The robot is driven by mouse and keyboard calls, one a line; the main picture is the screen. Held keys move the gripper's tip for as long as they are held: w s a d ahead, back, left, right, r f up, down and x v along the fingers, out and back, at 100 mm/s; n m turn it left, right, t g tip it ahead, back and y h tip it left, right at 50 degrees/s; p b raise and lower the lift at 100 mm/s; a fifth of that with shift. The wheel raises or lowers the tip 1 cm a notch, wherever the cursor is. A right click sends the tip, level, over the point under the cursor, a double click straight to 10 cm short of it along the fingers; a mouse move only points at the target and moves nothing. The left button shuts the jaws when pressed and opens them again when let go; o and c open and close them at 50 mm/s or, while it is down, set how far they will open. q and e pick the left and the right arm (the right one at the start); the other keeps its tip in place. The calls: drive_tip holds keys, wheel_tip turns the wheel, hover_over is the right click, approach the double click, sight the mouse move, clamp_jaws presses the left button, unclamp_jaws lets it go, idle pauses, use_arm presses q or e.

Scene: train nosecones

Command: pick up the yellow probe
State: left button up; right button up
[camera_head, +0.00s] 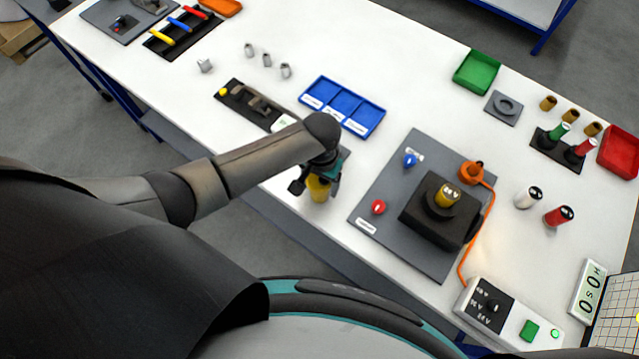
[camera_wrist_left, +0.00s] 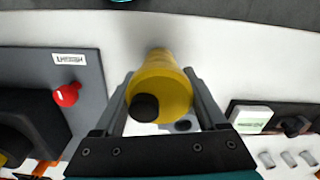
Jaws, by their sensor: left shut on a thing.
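The yellow probe (camera_wrist_left: 165,80) is a thick yellow body with a black round end, seen between the fingers in the left wrist view. My left gripper (camera_wrist_left: 163,95) is shut on it, one finger on each side. In the head view the left gripper (camera_head: 318,178) is over the front edge area of the white table, left of the grey board, and the probe (camera_head: 319,188) shows below it, partly hidden by the gripper. I cannot tell whether the probe touches the table. My right gripper is not in view.
A grey board (camera_head: 385,205) with a black block (camera_head: 420,213) and red button (camera_head: 378,207) lies just right. A blue tray (camera_head: 342,106) and a black fixture (camera_head: 250,104) lie behind. An orange cable (camera_head: 486,228) runs to a control box (camera_head: 500,312).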

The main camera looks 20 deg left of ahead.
use_arm(q)
drive_tip(key=c, duration=0.8)
drive_tip(key=shift+c, duration=0.2)
